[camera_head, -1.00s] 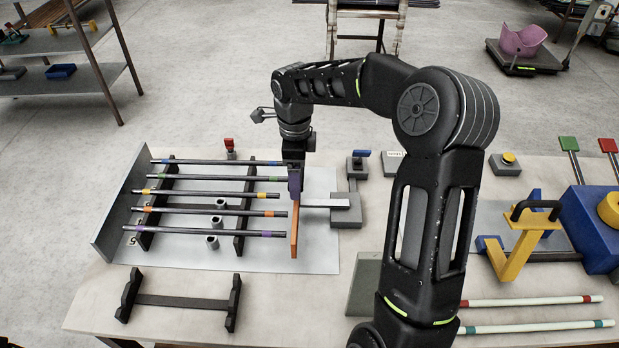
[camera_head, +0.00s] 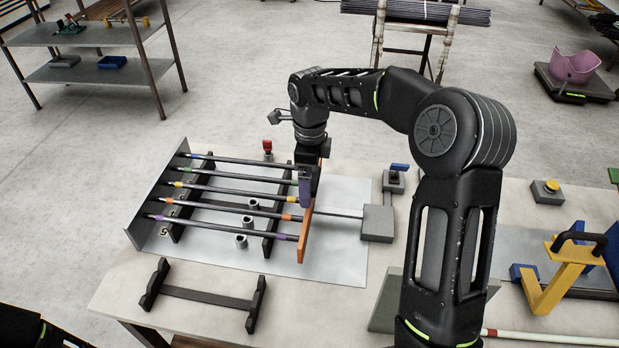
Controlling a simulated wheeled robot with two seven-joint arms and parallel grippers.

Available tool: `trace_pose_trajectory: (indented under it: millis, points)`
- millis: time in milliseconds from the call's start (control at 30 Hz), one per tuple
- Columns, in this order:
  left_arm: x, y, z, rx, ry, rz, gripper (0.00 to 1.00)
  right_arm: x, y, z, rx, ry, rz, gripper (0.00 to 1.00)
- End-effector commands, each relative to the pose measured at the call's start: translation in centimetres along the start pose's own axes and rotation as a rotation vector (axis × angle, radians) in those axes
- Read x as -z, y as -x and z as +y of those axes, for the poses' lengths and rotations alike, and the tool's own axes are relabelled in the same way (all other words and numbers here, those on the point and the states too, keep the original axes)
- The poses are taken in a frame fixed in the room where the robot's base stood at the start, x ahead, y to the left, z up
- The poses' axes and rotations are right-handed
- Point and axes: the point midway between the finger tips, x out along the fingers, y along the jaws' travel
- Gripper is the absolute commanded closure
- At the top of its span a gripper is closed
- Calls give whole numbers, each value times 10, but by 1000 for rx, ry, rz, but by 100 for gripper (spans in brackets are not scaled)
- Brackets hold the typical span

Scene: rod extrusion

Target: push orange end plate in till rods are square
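Several dark rods with coloured bands (camera_head: 235,187) lie side by side across two black notched supports (camera_head: 272,228). Their left ends are at or close to the grey upright plate (camera_head: 150,215). Their right ends look nearly in line close to the orange end plate (camera_head: 304,240); I cannot tell if every one touches. A thin shaft runs from the orange plate to a grey block (camera_head: 378,223). My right gripper (camera_head: 306,190) is down at the orange plate, its purple fingertip part over the middle of it. Its finger gap is hidden. My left gripper is out of view.
Short grey posts (camera_head: 242,240) stand under the rods. A black stand (camera_head: 205,297) lies in front. A blue-handled block (camera_head: 395,178) and a red-topped piece (camera_head: 267,147) are behind. A yellow and blue fixture (camera_head: 560,265) is at right.

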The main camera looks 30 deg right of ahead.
Motion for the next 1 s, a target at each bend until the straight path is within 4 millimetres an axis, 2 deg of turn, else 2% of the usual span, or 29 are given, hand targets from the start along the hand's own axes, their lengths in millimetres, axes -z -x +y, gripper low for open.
trace_pose_trajectory:
  millis: [233,600,733,1000]
  points:
    - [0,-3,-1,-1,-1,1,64,0,15,-1,3,1,0,0]
    - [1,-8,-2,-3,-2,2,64,-1,71,0,3,1,-2,0]
    - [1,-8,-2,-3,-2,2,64,0,78,0,1,0,-2,0]
    - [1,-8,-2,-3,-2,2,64,0,78,0,0,0,-1,0]
